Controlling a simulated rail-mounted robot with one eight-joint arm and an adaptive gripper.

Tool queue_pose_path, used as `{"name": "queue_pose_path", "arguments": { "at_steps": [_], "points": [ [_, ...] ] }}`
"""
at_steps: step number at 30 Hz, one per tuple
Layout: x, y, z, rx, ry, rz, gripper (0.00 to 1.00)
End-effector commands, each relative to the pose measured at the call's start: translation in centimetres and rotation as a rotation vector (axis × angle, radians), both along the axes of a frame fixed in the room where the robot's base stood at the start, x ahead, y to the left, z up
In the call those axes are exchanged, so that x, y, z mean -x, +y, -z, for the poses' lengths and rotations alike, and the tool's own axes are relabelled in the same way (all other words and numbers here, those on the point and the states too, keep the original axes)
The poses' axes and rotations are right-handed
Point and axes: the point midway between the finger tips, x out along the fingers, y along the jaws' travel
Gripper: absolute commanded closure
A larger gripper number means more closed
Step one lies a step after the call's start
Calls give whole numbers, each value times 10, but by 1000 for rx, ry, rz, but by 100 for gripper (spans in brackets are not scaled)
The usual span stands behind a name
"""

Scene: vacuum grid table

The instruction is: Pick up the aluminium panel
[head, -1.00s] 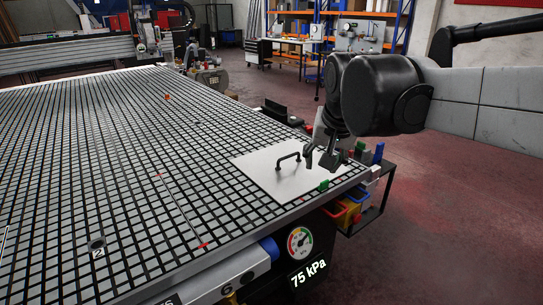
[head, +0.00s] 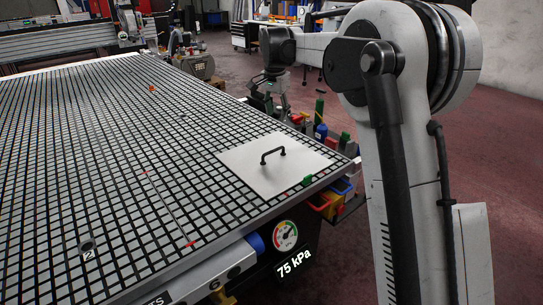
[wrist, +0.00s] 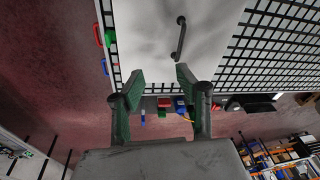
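The aluminium panel (head: 245,166) is a flat light-grey sheet lying on the near right corner of the grid table. A black bar handle (head: 272,155) stands on it. In the wrist view the panel (wrist: 150,40) fills the upper middle and its handle (wrist: 180,38) is at the top, beyond the fingertips. My gripper (wrist: 160,75) is open there, with two dark green-grey fingers well apart and nothing between them. In the head view my gripper (head: 268,102) hangs just past the table's right edge, behind the panel and apart from the handle. Its fingertips are hard to make out there.
The black-gridded vacuum table (head: 100,150) is mostly clear. A green block (head: 308,181) sits at the panel's near edge. Bottles and tools stand on a side rack (head: 320,130) by the table edge, above coloured bins (head: 320,201). A gauge (head: 285,236) reads 75 kPa.

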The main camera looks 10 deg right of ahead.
Motion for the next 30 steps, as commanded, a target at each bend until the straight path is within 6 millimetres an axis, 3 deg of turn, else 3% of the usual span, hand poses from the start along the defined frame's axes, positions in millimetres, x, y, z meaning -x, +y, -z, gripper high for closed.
{"name": "queue_pose_path", "arguments": {
  "at_steps": [6, 12, 23, 30],
  "points": [
    [-51, 4, 35, -4, 49, 116, 67],
    [-79, 6, 68, -3, 85, 206, 67],
    [-94, 6, 102, -1, 106, 262, 67],
    [-96, 1, 145, 0, 104, 261, 67]
  ]
}}
